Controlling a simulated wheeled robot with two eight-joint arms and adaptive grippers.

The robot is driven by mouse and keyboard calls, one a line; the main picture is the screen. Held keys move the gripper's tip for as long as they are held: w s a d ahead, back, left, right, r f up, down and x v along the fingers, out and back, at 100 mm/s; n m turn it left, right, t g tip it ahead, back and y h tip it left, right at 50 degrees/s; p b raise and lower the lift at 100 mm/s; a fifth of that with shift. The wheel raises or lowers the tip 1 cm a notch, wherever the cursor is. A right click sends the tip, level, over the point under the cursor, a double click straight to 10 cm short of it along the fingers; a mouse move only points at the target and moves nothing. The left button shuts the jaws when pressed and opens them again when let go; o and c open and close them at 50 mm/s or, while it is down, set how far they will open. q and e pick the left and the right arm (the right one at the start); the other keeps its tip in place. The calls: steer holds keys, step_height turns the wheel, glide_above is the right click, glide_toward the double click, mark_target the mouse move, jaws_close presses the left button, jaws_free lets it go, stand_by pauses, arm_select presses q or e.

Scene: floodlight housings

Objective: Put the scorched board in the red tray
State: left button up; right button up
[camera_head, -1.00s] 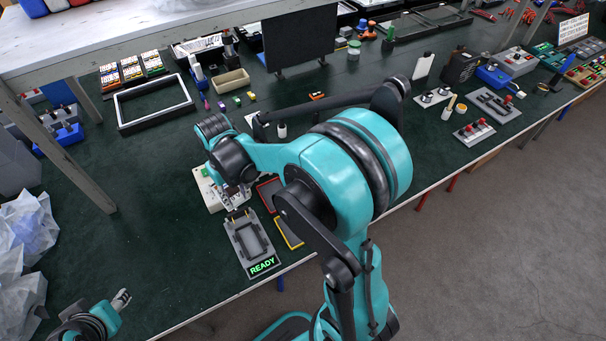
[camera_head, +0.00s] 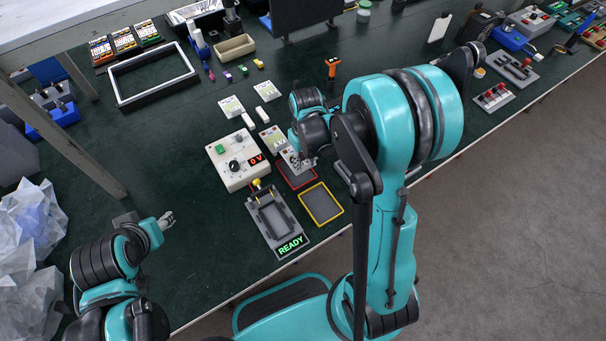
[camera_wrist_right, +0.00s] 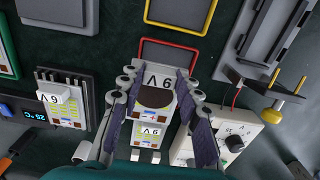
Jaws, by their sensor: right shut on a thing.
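My right gripper (camera_head: 293,160) is shut on a pale board (camera_wrist_right: 157,100) marked "6 V" with a dark brown patch, which I take as the scorched board. In the right wrist view the board sits between the two fingers of the gripper (camera_wrist_right: 157,88). The red tray (camera_head: 299,186) is a dark flat tray with a red rim. In the head view the gripper is at its far edge; in the wrist view the red tray (camera_wrist_right: 172,44) lies just beyond the fingertips and looks empty. My left gripper (camera_head: 168,219) is at lower left, too small to judge.
A yellow-rimmed tray (camera_head: 335,219) lies beside the red one. A grey fixture (camera_head: 292,226) reading READY and a white meter box (camera_head: 224,166) stand to the left. Other labelled boards (camera_head: 231,106) lie behind. Open green tabletop lies left of the meter box.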

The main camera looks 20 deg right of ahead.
mark_target(303, 171)
steer(key=shift+s+a+f, duration=0.4)
steer(key=shift+s+a, duration=0.05)
steer(key=shift+a, duration=0.1)
steer(key=shift+f+b, duration=1)
steer(key=shift+f, duration=0.95)
steer(key=shift+f, duration=0.2)
steer(key=o, duration=1.2)
steer(key=shift+c, duration=0.2)
steer(key=shift+r, duration=0.1)
